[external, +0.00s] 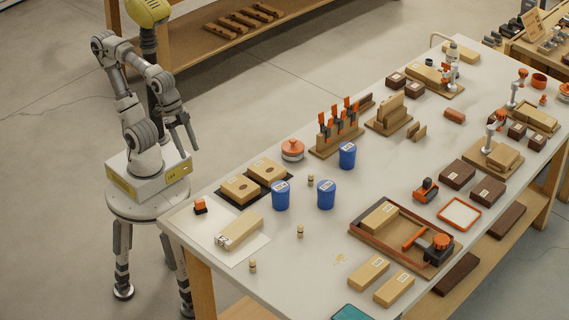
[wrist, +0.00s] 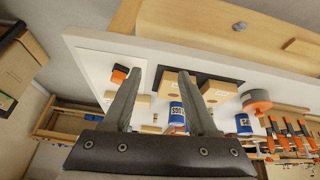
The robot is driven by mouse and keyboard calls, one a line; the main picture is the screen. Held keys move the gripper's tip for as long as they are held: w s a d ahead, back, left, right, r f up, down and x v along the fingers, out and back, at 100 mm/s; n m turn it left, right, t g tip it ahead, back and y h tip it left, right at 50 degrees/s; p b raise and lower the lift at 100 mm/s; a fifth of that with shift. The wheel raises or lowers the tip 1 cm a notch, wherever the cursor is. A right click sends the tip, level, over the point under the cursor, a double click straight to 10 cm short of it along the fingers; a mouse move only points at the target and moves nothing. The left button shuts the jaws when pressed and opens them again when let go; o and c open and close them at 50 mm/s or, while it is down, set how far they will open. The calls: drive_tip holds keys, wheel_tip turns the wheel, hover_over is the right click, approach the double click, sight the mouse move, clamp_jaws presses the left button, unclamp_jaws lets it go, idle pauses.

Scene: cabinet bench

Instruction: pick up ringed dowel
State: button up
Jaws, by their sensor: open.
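Several small pale wooden dowels stand upright on the bench: one (external: 310,181) behind the blue cups, one (external: 300,231) in front of them, and one (external: 253,266) near the front edge. Each seems to have a darker band, but they are too small to tell which is the ringed dowel. My gripper (external: 190,143) hangs beyond the bench's left end, well apart from all of them. In the wrist view its two fingers (wrist: 160,74) are spread with nothing between them. I cannot make out a dowel clearly in that view.
Blue cups (external: 280,196) (external: 326,195) (external: 347,156) stand close to the dowels. A wooden block (external: 240,231) lies on a white sheet at left. A framed tray (external: 362,236) is at right. The bench around the two nearer dowels is mostly clear.

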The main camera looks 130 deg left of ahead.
drive_tip(key=w+a+r+n+p, duration=0.3)
drive_tip(key=w+a+r+p, duration=0.1)
drive_tip(key=w+r, duration=0.35)
drive_tip(key=n+g+y+p, duration=0.2)
drive_tip(key=n+g+p, duration=0.35)
drive_tip(key=p, duration=0.75)
hover_over(310, 174)
drive_tip(key=s+d, duration=0.2)
drive_tip(key=d, duration=0.1)
drive_tip(key=n+t, duration=0.2)
drive_tip(key=shift+m+y, duration=0.25)
drive_tip(key=shift+y, duration=0.05)
drive_tip(key=b+x, duration=0.1)
drive_tip(key=x, duration=0.5)
drive_tip(key=b+x, duration=0.1)
drive_tip(key=x, duration=0.5)
drive_tip(key=shift+d, duration=0.25)
drive_tip(key=x, duration=0.1)
drive_tip(key=b+x, duration=0.1)
drive_tip(key=x, duration=0.3)
drive_tip(key=shift+s+f, duration=0.25)
drive_tip(key=shift+r, duration=0.1)
clamp_jaws()
